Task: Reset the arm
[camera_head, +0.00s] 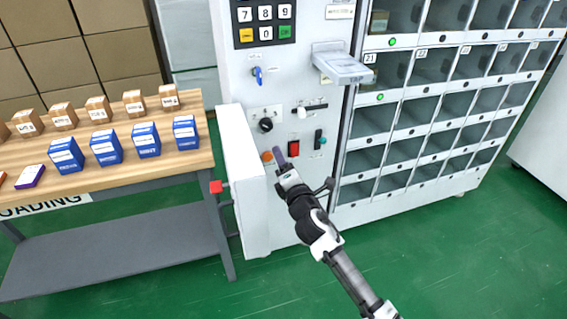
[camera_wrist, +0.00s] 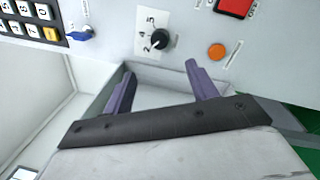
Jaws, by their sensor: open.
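My gripper (camera_head: 280,158) is in front of the vending machine's control panel in the head view, near the orange round button (camera_head: 267,157) and the red switch (camera_head: 294,147). In the wrist view my gripper's two purple fingers (camera_wrist: 160,88) are spread apart with nothing between them. Beyond them are the black rotary knob (camera_wrist: 160,40), the orange button (camera_wrist: 217,51) and a pale recessed tray or opening (camera_wrist: 150,95) in the machine. My arm reaches in from the lower right of the head view.
A wooden-topped table (camera_head: 190,165) at left holds blue boxes (camera_head: 146,140) and brown boxes (camera_head: 133,103). A white door or panel (camera_head: 243,180) juts out beside it. A card tray (camera_head: 343,64) sticks out above. Compartments (camera_head: 410,115) fill the right. Green floor (camera_head: 450,260) is clear.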

